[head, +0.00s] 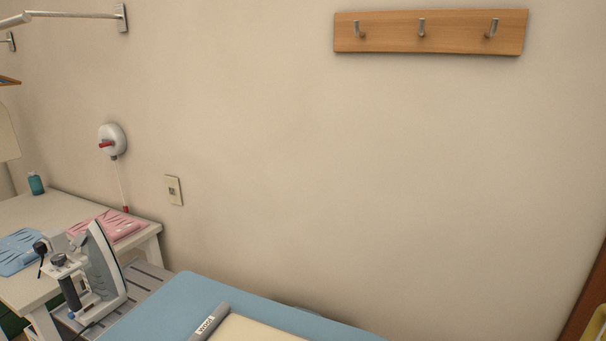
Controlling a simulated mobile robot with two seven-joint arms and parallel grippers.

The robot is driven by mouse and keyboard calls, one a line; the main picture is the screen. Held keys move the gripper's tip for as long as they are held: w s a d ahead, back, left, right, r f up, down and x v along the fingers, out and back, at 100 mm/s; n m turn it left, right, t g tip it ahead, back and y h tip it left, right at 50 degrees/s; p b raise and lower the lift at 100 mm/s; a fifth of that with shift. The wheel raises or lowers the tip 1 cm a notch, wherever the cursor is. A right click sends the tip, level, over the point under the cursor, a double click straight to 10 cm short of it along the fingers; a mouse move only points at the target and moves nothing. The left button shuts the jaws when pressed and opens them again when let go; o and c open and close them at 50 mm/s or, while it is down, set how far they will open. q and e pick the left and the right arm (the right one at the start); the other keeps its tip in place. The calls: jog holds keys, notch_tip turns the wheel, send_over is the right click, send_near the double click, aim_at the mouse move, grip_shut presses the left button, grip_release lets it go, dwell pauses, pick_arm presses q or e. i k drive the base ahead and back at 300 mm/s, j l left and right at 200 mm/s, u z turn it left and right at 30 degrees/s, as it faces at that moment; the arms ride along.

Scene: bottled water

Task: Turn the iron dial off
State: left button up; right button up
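A grey and white iron (101,268) stands upright on its heel at the lower left, on a slatted grey rest (148,284) beside the blue ironing board (189,297). Its dark handle faces left and its soleplate faces right. A round grey knob shows near the top of the handle, but I cannot tell whether it is the dial or read its setting. Neither of my grippers is in view.
A white table (53,207) stands at the left with folded blue cloth (20,247), folded pink cloth (115,226) and a teal bottle (36,183). A wooden hook rack (390,33) is on the wall. A yellowish item with a grey labelled edge (250,329) lies on the board.

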aim_at(59, 259)
jog(key=k+j+u, duration=0.1)
jog(key=u, duration=1.15)
